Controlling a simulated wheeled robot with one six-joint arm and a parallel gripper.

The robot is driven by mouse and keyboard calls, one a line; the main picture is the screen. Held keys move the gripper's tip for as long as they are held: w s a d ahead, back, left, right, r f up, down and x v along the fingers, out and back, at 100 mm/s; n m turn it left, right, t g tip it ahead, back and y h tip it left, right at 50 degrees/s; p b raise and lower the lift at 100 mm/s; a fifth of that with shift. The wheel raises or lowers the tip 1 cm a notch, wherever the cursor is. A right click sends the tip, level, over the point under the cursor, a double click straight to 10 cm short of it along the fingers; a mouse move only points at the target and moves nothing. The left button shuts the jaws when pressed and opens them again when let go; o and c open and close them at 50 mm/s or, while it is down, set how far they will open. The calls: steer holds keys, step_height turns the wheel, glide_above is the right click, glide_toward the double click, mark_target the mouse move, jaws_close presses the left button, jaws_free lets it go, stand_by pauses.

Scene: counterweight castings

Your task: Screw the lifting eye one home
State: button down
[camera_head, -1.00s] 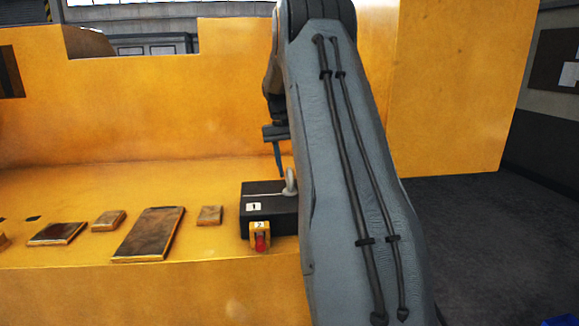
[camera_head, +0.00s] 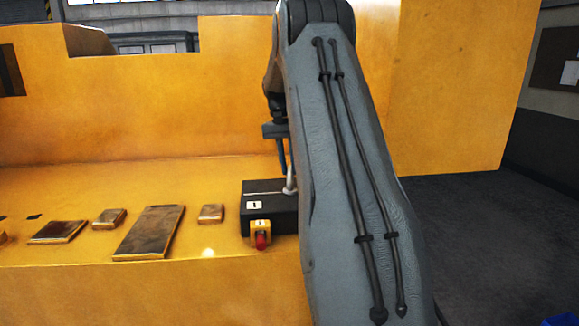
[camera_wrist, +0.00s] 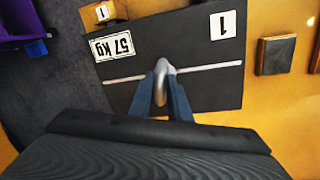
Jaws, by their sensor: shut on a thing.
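The lifting eye (camera_wrist: 160,85) is a pale grey ring on the dark casting labelled 1 (camera_wrist: 205,88). My gripper (camera_wrist: 163,92) is shut on the ring, with one blue-grey finger on each side of it in the wrist view. In the head view the eye (camera_head: 289,184) stands on top of the casting (camera_head: 272,214), beside my finger, and my arm hides part of both. A white line runs across the casting's top through the eye's place. The eye's thread and its seat cannot be seen.
A yellow block with a red knob (camera_head: 260,234) sits at the casting's front. Several flat metal pieces (camera_head: 150,232) lie on the yellow ledge to the left. A tall yellow wall (camera_head: 130,110) stands behind. A purple bin (camera_wrist: 22,22) shows in the wrist view.

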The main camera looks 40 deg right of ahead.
steer(key=m, duration=0.3)
steer(key=shift+w+r+m, duration=0.1)
steer(key=shift+w+m, duration=0.2)
steer(key=m, duration=0.3)
steer(key=m+y, duration=0.1)
steer(key=shift+w+m, duration=0.3)
steer(key=m, duration=0.4)
steer(key=shift+w+y, duration=0.25)
steer(key=shift+y, duration=0.05)
steer(key=shift+w+d+m, duration=0.15)
steer(key=shift+d+m, duration=0.05)
steer(key=shift+m, duration=1.4)
steer(key=c, duration=1.7)
jaws_free()
steer(key=shift+o, duration=0.2)
